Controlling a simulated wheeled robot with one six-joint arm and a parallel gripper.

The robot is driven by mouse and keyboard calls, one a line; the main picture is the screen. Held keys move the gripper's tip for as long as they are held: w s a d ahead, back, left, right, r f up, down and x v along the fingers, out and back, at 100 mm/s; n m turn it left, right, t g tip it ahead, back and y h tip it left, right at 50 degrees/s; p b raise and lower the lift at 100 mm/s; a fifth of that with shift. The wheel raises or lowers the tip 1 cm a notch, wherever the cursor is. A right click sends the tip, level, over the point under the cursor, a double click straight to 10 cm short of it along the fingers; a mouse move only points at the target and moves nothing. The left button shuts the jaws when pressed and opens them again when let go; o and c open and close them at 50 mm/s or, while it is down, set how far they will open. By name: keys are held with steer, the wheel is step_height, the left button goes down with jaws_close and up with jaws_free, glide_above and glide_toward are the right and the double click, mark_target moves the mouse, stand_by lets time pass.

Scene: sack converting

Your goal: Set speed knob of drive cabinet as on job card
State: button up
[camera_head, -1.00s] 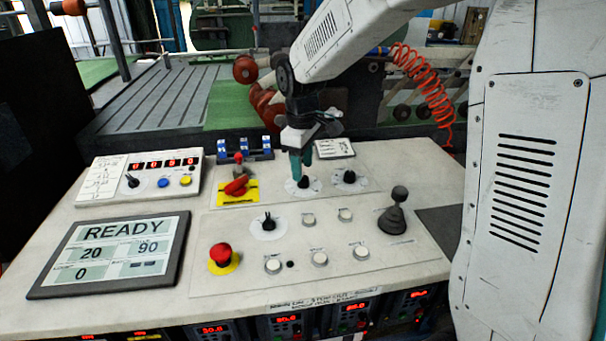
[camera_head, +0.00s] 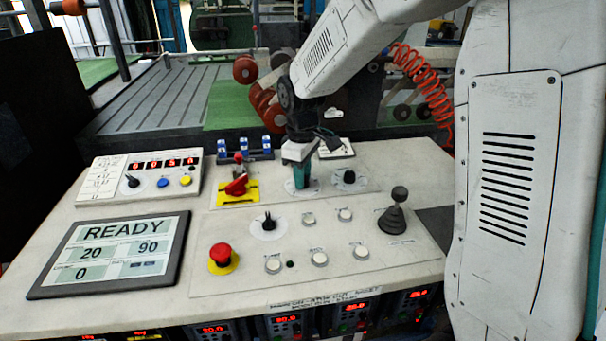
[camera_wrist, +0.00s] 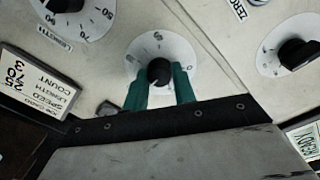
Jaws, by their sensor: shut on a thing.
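My gripper (camera_head: 299,181) points down onto a black knob of the white panel in the head view and hides most of it. In the wrist view the black knob (camera_wrist: 158,71) sits on a white round dial (camera_wrist: 150,45), with my gripper's teal fingers (camera_wrist: 159,88) on either side. The gripper is shut on this knob. The knob's pointer direction is hard to tell. A job card (camera_wrist: 37,80) with length, speed and count lines shows upside down at left in the wrist view; its figures are hard to read surely.
Another black knob (camera_head: 349,177) stands close to the right of my gripper. A red lever (camera_head: 237,186), a red mushroom button (camera_head: 221,255), a pointer knob (camera_head: 268,223) and a joystick (camera_head: 394,214) rise from the panel. A screen (camera_head: 112,254) reads READY, 20, 90, 0.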

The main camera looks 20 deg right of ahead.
steer(key=shift+m, duration=3.1)
steer(key=o, duration=1)
steer(key=shift+r, duration=0.1)
step_height(320, 180, up, 8)
steer(key=shift+a+f, duration=0.15)
steer(key=shift+f, duration=0.05)
